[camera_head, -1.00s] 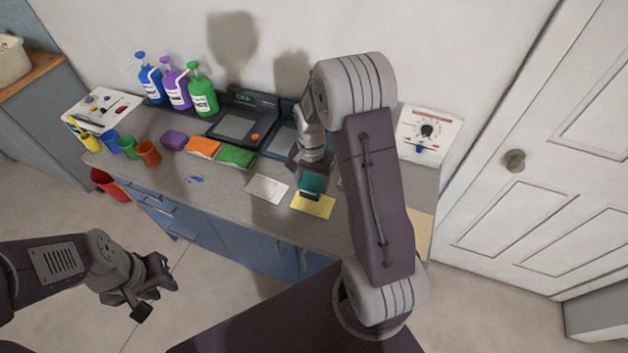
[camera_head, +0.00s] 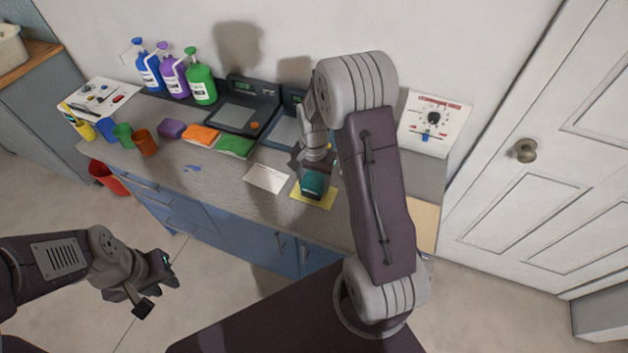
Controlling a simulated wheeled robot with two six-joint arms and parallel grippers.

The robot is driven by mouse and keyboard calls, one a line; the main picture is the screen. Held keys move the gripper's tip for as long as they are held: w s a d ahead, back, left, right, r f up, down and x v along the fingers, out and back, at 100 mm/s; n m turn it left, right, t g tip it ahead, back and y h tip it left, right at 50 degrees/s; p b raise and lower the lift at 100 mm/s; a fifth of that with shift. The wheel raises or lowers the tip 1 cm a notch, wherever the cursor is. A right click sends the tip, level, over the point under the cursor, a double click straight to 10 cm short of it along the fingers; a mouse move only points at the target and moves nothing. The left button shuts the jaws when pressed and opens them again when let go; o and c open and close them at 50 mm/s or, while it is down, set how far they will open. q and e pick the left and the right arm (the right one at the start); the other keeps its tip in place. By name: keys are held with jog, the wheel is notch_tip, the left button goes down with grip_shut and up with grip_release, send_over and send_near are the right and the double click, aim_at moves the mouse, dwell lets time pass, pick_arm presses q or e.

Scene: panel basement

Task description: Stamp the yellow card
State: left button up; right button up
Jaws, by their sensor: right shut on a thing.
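The yellow card (camera_head: 327,204) lies flat on the grey counter near its front edge. A teal stamp (camera_head: 313,184) is over the card and covers its middle; I cannot tell whether it touches the card. My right gripper (camera_head: 312,171) is shut on the stamp from behind and above, partly hidden by my own arm. A white card (camera_head: 267,178) lies just left of the yellow card. My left gripper (camera_head: 156,288) hangs low at the left, away from the counter and empty; its fingers look spread.
Orange (camera_head: 201,134) and green (camera_head: 237,145) sponges, black scales (camera_head: 237,115), cups (camera_head: 145,142) and pump bottles (camera_head: 200,80) stand to the left and back. A dial panel (camera_head: 433,121) is at the right. Counter front has free room.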

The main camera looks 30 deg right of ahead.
jog(key=shift+f+b, duration=0.35)
jog(key=shift+f, duration=0.2)
dwell(0.4)
dwell(1.3)
notch_tip(320, 180, up, 7)
jog(key=p, duration=0.7)
jog(key=shift+r, duration=0.1)
dwell(0.4)
